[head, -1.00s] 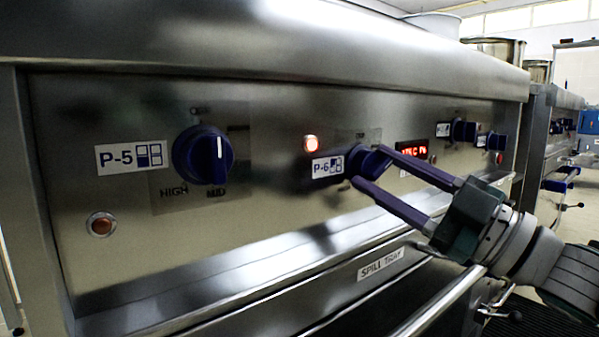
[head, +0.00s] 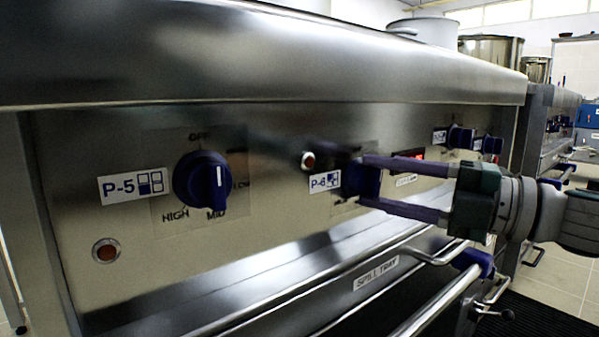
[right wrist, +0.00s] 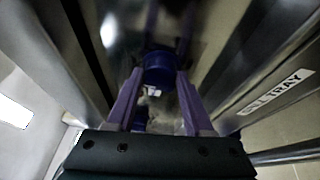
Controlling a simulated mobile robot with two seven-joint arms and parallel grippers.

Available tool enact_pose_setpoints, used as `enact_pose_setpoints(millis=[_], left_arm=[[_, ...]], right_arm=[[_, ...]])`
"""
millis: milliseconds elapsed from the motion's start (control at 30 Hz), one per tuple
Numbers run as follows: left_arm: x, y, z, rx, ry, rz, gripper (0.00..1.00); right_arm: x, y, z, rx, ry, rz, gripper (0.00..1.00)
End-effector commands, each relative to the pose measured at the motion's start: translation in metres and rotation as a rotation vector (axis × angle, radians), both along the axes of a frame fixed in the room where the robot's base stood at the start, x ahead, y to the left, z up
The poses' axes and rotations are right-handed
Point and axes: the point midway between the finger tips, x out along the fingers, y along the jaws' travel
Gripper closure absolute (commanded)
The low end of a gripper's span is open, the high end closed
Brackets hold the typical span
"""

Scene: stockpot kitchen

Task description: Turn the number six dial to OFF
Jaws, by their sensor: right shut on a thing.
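The number six dial (head: 360,180) is a dark blue knob on the steel front panel, just right of the white P-6 label (head: 325,181). My right gripper (head: 366,183) reaches in from the right and is shut on this dial, one purple finger above and one below it. The right wrist view also shows the dial (right wrist: 159,68) between the two fingers. The dial's pointer and most of its printed scale are hidden, so its exact setting cannot be read. The lamp (head: 308,160) above the P-6 label is dark red, unlit. My left gripper is not in view.
The P-5 dial (head: 203,183) at left points near MID, with a red lamp (head: 105,250) below. More blue dials (head: 461,137) sit farther right. A handrail (head: 440,305) and the SPILL TRAY front (head: 376,275) lie below. A display (head: 412,154) is partly behind my finger.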

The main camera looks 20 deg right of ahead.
Motion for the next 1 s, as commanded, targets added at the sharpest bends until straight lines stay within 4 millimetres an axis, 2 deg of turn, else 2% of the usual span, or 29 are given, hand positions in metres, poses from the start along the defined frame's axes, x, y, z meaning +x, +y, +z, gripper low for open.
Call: enact_pose_setpoints(millis=[333,900,933,1000], left_arm=[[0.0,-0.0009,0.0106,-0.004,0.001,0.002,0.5],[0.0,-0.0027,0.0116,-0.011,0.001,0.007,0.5],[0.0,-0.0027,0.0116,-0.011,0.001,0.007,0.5],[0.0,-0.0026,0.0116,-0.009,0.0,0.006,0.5]], right_arm=[[0.0,-0.001,-0.0006,-0.149,-0.045,-0.003,1.0],[0.0001,-0.0011,-0.0019,-0.18,-0.056,-0.004,1.0],[0.0001,-0.0011,-0.0019,-0.18,-0.056,-0.005,0.46],[0.0002,-0.0011,-0.0018,-0.178,-0.056,-0.005,0.38]])
